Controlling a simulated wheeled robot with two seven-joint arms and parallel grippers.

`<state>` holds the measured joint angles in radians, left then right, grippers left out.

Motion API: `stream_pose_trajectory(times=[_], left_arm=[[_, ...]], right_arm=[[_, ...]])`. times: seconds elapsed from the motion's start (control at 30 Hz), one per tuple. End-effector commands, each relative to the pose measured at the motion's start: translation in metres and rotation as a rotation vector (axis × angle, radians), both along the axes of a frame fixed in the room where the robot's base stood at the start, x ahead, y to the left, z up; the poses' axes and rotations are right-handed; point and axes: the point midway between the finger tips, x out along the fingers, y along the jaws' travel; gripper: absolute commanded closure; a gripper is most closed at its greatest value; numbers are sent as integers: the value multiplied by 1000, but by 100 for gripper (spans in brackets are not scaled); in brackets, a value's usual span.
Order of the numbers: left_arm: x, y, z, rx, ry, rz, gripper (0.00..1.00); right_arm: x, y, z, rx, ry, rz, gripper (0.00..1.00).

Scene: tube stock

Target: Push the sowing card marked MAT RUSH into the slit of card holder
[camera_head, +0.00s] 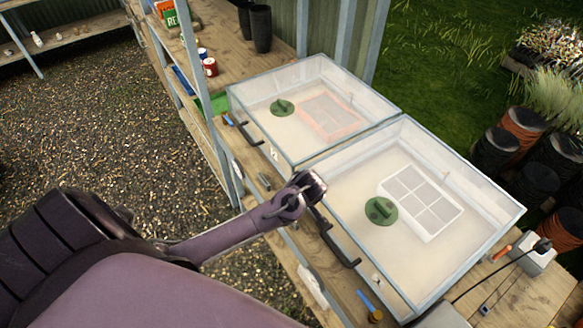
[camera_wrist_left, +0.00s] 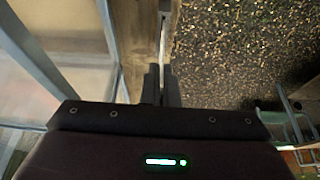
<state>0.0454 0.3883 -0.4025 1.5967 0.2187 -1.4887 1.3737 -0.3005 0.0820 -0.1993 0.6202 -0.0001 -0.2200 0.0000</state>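My left gripper (camera_head: 312,186) is at the front edge of the bench, beside the near cold frame (camera_head: 437,293). In the left wrist view its two dark fingers (camera_wrist_left: 162,85) are close together. A pale narrow strip shows just beyond the tips, but I cannot tell whether it is a held card or the bench edge. No lettering reading MAT RUSH is legible in either view. I cannot make out a card holder with certainty. My right gripper is not in view.
A second cold frame (camera_head: 245,104) adjoins the near one. A black handle (camera_head: 335,240) juts from the near frame's front. A red can (camera_head: 210,67) and black pots (camera_head: 262,28) stand farther back. Gravel (camera_head: 110,125) lies left of the bench.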

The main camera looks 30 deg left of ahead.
Motion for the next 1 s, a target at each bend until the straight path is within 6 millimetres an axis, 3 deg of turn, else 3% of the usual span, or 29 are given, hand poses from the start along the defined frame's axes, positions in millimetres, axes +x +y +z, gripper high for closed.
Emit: stream_pose_trajectory(times=[1.0], left_arm=[[0,0,-9,0,0,0,100]], right_arm=[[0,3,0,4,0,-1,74]])
